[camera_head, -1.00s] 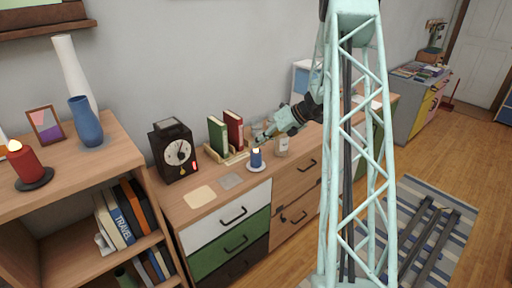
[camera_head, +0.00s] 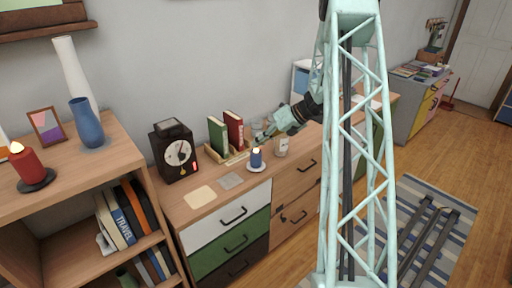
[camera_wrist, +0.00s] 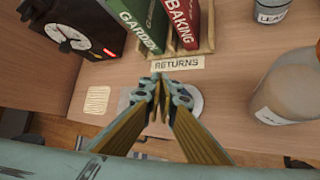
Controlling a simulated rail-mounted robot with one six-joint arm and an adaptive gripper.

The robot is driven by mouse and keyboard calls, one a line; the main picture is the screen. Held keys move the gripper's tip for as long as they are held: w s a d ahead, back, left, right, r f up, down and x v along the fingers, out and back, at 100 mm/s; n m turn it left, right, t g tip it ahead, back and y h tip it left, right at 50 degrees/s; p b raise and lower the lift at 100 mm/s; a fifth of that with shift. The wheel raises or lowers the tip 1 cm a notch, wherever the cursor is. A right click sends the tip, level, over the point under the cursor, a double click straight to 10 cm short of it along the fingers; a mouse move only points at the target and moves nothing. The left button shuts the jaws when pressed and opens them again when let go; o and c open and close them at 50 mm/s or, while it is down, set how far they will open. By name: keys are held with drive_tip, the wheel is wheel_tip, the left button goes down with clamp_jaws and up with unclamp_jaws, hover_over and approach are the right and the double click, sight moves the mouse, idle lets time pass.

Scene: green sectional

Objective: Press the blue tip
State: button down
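A short blue candle (camera_head: 256,160) with a pale tip stands upright on a white saucer (camera_head: 263,170) on the drawer cabinet. My gripper (camera_head: 258,141) is just above and behind the candle in the head view. In the wrist view my gripper (camera_wrist: 161,78) has its fingertips together with nothing visible between them. The saucer (camera_wrist: 192,100) shows partly behind the right finger there, and the candle is mostly hidden by the fingers. I cannot tell whether the fingertips touch the tip.
A black box with a dial (camera_head: 177,152) and a rack with green (camera_head: 217,137) and red (camera_head: 235,130) books stand behind. A jar (camera_head: 281,146) is right of the candle. A "RETURNS" label (camera_wrist: 178,64) lies before the rack. The cabinet's front left top is clear except flat cards.

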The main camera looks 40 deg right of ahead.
drive_tip(key=shift+r+p, duration=2.3)
drive_tip(key=shift+r, duration=0.75)
